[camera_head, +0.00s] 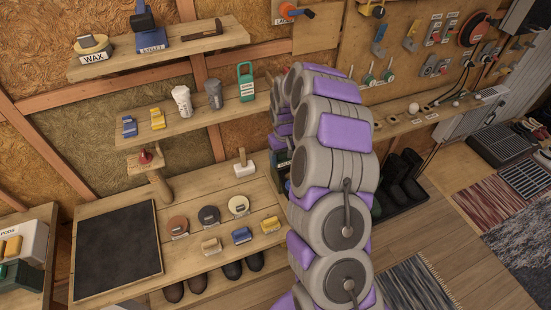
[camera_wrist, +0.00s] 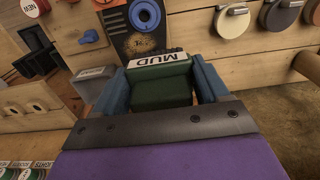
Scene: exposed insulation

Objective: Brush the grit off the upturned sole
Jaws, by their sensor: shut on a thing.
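My gripper (camera_wrist: 162,88) has blue fingers on both sides of a dark green block (camera_wrist: 161,92) with a white label reading MUD, in the wrist view. I cannot tell whether that is the upturned sole, and no grit can be made out.
The bench (camera_head: 190,225) holds a black mat (camera_head: 118,250), several round tins and small blocks, and a white-based upright piece (camera_head: 244,165). Shelves above carry a wax tin (camera_head: 93,46), cups and a green tag (camera_head: 245,82). Shoes (camera_head: 232,270) sit under the bench. Boots (camera_head: 405,175) stand to the right.

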